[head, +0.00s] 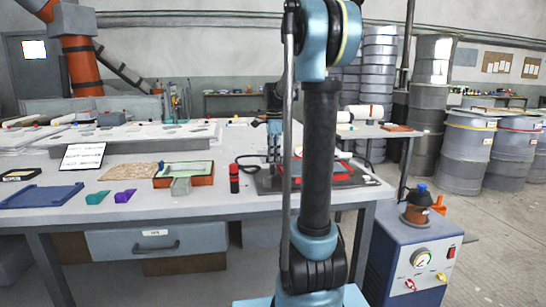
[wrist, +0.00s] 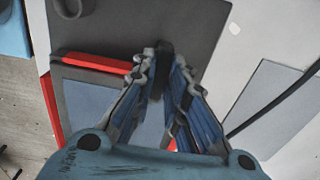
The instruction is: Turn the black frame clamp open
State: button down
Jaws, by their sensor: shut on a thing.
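My gripper (wrist: 163,60) reaches forward in the wrist view, its two fingers close on either side of a narrow black piece, which looks like the black frame clamp (wrist: 164,48). The fingers hide most of it, so its angle cannot be told. Beside it lies a red-edged frame (wrist: 96,62) around a grey-blue panel (wrist: 88,105), next to a dark grey plate (wrist: 110,22). In the head view my gripper (head: 274,158) points down at the red and black frame (head: 343,176) near the table's right end. My arm hides part of this frame.
A black-and-red cylinder (head: 234,178) stands left of my gripper. A dark cable (wrist: 275,105) crosses the table. A blue pump cabinet (head: 400,262) stands right.

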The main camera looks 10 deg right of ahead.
jog(key=shift+w, duration=0.1)
jog(key=n, duration=0.4)
jog(key=shift+w+n, duration=0.15)
jog(key=shift+n, duration=0.15)
jog(key=n, duration=0.4)
jog(key=shift+w+a, duration=0.1)
jog(key=shift+w, duration=0.05)
jog(key=n, duration=0.5)
jog(key=shift+w+a, duration=0.1)
jog(key=shift+a, duration=0.05)
jog(key=shift+a+n, duration=0.1)
jog(key=shift+n, duration=2.1)
jog(key=c, duration=1.6)
grip_release()
